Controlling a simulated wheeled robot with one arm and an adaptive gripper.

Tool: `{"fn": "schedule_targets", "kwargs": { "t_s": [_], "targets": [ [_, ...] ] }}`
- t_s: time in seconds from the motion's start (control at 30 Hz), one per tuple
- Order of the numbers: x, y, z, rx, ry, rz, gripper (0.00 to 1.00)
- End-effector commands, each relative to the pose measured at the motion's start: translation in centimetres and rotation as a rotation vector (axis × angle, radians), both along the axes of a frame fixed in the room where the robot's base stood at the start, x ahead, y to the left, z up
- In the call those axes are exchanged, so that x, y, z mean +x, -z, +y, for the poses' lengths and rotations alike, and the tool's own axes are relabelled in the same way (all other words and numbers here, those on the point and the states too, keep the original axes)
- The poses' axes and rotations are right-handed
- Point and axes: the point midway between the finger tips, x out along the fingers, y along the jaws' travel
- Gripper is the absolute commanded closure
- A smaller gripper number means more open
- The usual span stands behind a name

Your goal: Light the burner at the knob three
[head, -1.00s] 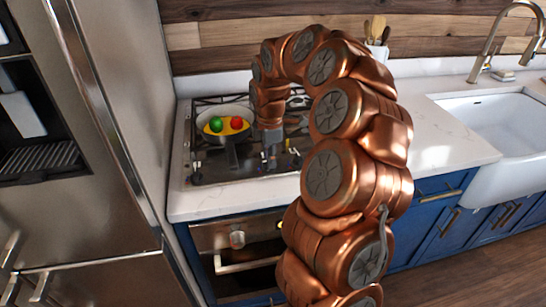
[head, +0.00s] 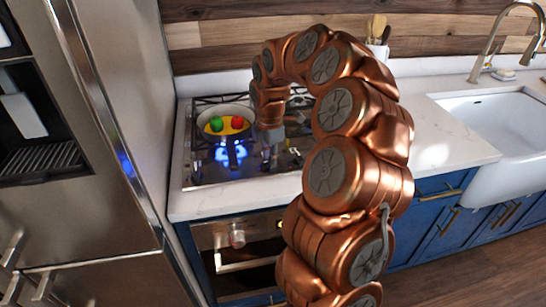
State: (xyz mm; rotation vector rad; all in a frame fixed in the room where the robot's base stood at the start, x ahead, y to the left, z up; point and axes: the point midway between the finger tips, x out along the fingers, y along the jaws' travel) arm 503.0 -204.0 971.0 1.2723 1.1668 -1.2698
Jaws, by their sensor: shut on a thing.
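The gas cooktop (head: 208,181) is set into the white counter. Blue flame (head: 228,153) burns at its front left, below a pan (head: 203,111). My gripper (head: 270,164) points down at the front part of the cooktop, right of the flame. It is shut on a cooktop knob, which the fingers mostly hide. I cannot read the knob's number or its exact angle. Another knob (head: 196,166) shows at the cooktop's left.
A steel fridge (head: 110,130) stands close on the left. A white sink (head: 495,130) and a tap are at the right. The counter between is clear.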

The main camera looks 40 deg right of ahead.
Motion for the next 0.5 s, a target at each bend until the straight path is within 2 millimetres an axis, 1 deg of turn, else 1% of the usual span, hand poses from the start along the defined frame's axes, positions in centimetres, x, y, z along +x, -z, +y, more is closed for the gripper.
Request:
{"fn": "schedule_targets", "kwargs": {
  "t_s": [0.03, 0.2, 0.27, 0.5],
  "targets": [
    [-0.46, 0.37, 0.45, 0.012, -0.003, 0.018, 0.81],
    [-0.36, 0.29, 0.27, 0.008, -0.001, 0.014, 0.64],
    [-0.32, 0.25, 0.19, 0.007, 0.001, 0.011, 0.58],
    [-0.23, 0.14, -0.01, 0.004, 0.003, 0.007, 0.58]
  ]
}}
